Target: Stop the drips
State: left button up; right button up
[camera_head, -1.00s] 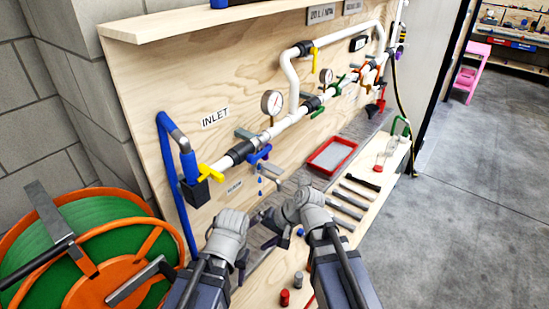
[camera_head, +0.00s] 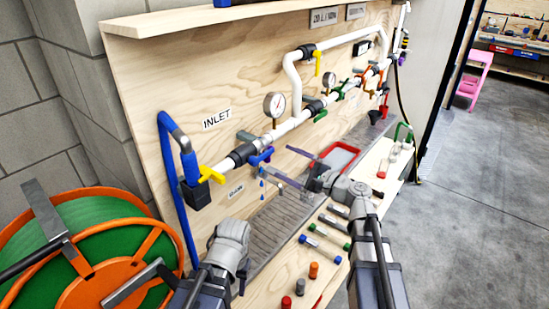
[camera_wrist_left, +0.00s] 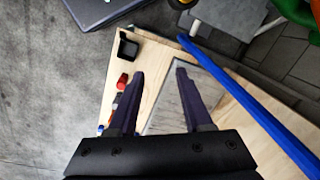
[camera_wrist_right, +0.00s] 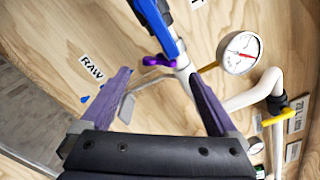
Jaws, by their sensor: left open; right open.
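Blue drops (camera_head: 262,184) hang in the air below a blue-handled valve (camera_head: 262,156) on the white pipe, near the inlet end. In the right wrist view the valve handle looks purple (camera_wrist_right: 160,61), and a blue drop (camera_wrist_right: 85,99) shows by the RAW label. My right gripper (camera_head: 282,164) is open and empty, to the right of the valve and drops, its fingers pointing at the board. The valve shows beyond and between its fingertips in the right wrist view. My left gripper (camera_wrist_left: 160,74) is open and empty above the bench; its fingers are mostly hidden in the head view.
A yellow-handled valve (camera_head: 211,174) sits on the blue inlet hose. A pressure gauge (camera_head: 275,105) stands above the pipe. A red tray (camera_head: 338,158) and several coloured cylinders lie on the bench. A green and orange hose reel (camera_head: 85,245) stands at the left.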

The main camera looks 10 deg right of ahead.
jog(key=shift+x, duration=2.7)
jog(key=c, duration=1.4)
